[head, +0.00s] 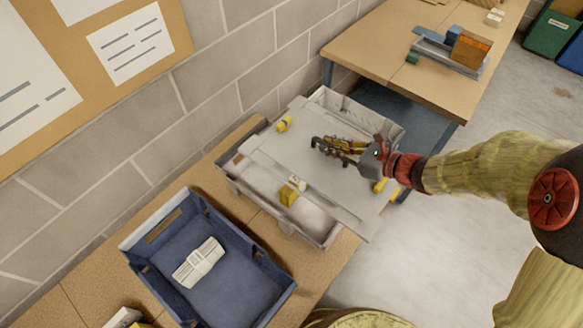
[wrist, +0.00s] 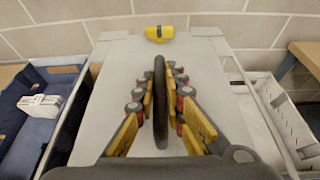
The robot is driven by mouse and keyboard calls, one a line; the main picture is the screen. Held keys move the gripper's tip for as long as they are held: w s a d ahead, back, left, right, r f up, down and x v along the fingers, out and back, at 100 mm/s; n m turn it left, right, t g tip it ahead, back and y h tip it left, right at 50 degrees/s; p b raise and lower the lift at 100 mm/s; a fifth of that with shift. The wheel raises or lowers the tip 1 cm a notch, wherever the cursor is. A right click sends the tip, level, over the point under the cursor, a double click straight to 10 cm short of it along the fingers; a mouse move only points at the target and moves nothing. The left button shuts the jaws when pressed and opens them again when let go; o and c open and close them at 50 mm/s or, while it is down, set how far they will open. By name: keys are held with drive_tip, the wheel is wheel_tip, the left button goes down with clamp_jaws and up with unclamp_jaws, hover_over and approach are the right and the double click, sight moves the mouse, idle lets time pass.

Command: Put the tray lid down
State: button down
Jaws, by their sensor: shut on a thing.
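The tray lid (head: 325,165) is a flat pale grey panel with a dark bar handle and yellow clips, one of them (wrist: 159,34) at its far edge in the wrist view. My gripper (head: 318,145) is shut on the handle (wrist: 160,100), with a finger on each side of it. The lid lies over the grey tray (head: 323,235), turned relative to its walls, and its near right corner reaches past the tray's wall. I cannot tell whether the lid touches the tray's rim. The lid hides much of the tray's inside.
A blue tray (head: 275,300) holding a white banded bundle (head: 199,262) stands beside the grey tray on the wooden bench (head: 75,285). A block wall (head: 225,105) runs close behind. Another table (head: 385,50) with blocks on it stands beyond.

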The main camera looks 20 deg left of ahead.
sight(300, 145)
drive_tip(key=a+f, duration=0.1)
drive_tip(key=a, duration=0.1)
drive_tip(key=a+f, duration=0.1)
drive_tip(key=a, duration=0.3)
drive_tip(key=shift+s+a+f+b, duration=0.1)
drive_tip(key=shift+s+f+b, duration=0.2)
drive_tip(key=shift+f+b, duration=0.1)
drive_tip(key=a+f+b, duration=0.1)
drive_tip(key=a+f, duration=0.4)
drive_tip(key=f, duration=0.4)
drive_tip(key=shift+b, duration=0.4)
drive_tip(key=shift+s+a, duration=0.1)
drive_tip(key=shift+s, duration=0.05)
drive_tip(key=shift+f, duration=0.1)
drive_tip(key=shift+f+b, duration=0.35)
drive_tip(key=shift+b, duration=0.1)
drive_tip(key=shift+f, duration=0.2)
